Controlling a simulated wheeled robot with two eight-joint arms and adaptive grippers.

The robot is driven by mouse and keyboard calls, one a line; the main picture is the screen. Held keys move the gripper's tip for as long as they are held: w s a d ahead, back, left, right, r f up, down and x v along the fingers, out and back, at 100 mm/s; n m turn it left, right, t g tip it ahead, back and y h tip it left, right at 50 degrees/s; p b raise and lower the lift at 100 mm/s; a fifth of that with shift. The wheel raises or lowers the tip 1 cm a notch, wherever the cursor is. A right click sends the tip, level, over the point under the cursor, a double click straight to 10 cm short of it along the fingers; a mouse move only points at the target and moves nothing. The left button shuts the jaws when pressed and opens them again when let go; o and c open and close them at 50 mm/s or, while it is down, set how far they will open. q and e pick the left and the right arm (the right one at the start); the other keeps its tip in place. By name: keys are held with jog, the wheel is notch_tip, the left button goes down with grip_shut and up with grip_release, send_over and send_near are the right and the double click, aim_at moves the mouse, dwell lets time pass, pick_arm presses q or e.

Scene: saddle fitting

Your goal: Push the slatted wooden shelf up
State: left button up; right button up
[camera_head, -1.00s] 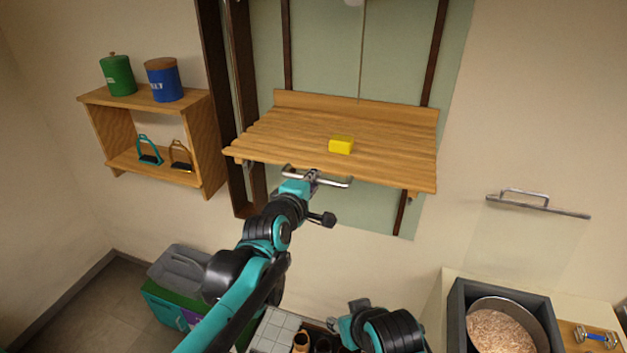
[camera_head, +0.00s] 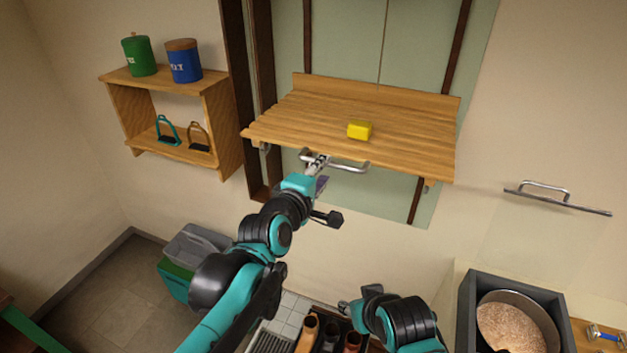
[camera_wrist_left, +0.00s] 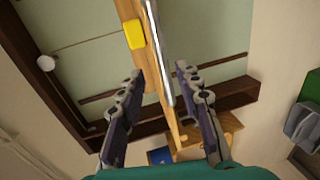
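The slatted wooden shelf (camera_head: 310,115) stands out level from a green wall panel between dark vertical rails. A yellow block (camera_head: 360,130) lies on it; the block also shows in the left wrist view (camera_wrist_left: 136,33). A metal bar handle (camera_head: 350,167) is under the shelf's front edge. My left gripper (camera_head: 319,161) is at the left part of this handle. In the left wrist view, its fingers (camera_wrist_left: 160,75) are spread apart, with the bar (camera_wrist_left: 157,45) between them; contact cannot be told. My right gripper (camera_head: 358,299) is low in the head view, away from the shelf, its fingers unclear.
A wall shelf (camera_head: 225,135) at left holds green and blue canisters and two stirrups. At right are a wall-mounted handle (camera_head: 555,196) and a dark bin (camera_head: 473,300) around a pot of grain (camera_head: 514,325). Boots stand below near my right arm.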

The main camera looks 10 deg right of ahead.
pick_arm(q)
jog(key=v, duration=0.6)
jog(key=shift+w, duration=0.1)
jog(key=s+a+f+m+g+y+b, duration=0.2)
jog(key=s+a+f+b, duration=0.3)
jog(key=a+f+b, duration=0.4)
jog(key=s+a+f+m+g+y+b, duration=0.2)
jog(key=a+f+b, duration=0.7)
jog(key=f, duration=1.5)
jog(key=s+a+f+m+g+y+b, duration=0.2)
jog(key=s+a+f+m+y+b, duration=0.2)
jog(key=f, duration=1.3)
jog(key=s+a+m+b, duration=0.3)
jog(key=s+a+b, duration=0.2)
jog(key=a+b, duration=0.1)
jog(key=shift+a+y, duration=0.4)
jog(key=shift+a, duration=0.05)
